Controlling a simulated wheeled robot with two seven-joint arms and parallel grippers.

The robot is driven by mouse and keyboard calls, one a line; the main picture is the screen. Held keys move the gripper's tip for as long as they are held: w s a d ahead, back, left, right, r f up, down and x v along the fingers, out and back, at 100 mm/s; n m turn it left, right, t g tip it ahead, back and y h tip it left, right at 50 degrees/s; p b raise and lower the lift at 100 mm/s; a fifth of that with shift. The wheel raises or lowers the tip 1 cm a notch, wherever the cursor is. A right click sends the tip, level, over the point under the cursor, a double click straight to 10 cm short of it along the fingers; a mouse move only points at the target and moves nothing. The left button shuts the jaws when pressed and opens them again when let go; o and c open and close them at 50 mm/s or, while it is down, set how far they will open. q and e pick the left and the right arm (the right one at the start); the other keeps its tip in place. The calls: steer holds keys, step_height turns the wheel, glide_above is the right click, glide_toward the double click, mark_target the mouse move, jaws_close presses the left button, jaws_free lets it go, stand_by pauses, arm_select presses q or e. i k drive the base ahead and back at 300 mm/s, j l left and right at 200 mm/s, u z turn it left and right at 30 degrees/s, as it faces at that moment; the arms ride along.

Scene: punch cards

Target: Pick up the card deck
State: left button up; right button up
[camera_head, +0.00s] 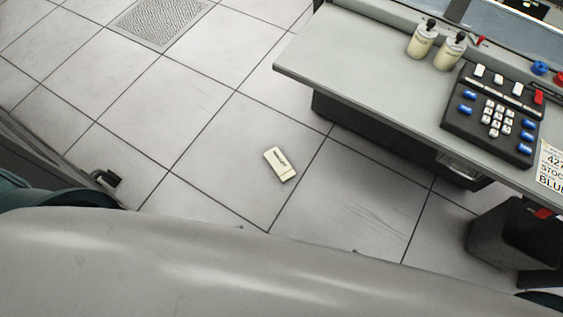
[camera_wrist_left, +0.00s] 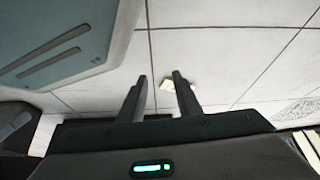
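The card deck (camera_head: 280,164) is a small cream block with dark marking on its top, lying flat on the tiled floor in the head view, left of the desk. My left gripper (camera_wrist_left: 160,84) is open and empty, apart from the deck. Its fingers partly overlap the deck's edge in that picture. My right gripper is in neither view.
A grey desk (camera_head: 350,75) with a black keypad (camera_head: 493,115) and two cream bottles (camera_head: 422,40) stands at the right. A dark bin (camera_head: 490,240) stands below it. A floor grate (camera_head: 160,20) is at the back. The floor around the deck is clear.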

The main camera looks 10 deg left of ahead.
mark_target(277, 161)
steer(key=i+j+z, duration=0.35)
steer(key=j, duration=0.25)
steer(key=i+j+z, duration=0.15)
steer(key=j+z, duration=0.25)
steer(key=j, duration=0.2)
steer(key=i+j+z, duration=0.1)
steer(key=j+z, duration=0.25)
steer(key=j, duration=0.35)
steer(key=j+z, duration=0.4)
steer(key=j, duration=0.3)
steer(key=k+j+z, duration=0.1)
steer(key=j+z, duration=0.25)
steer(key=j, duration=0.35)
steer(key=k+j+z, duration=0.15)
steer(key=j+z, duration=0.25)
steer(key=j, duration=0.3)
steer(key=k+j+z, duration=0.35)
steer(key=j, duration=0.3)
steer(key=k+j+z, duration=0.25)
steer(key=j+z, duration=0.15)
steer(key=j, duration=0.15)
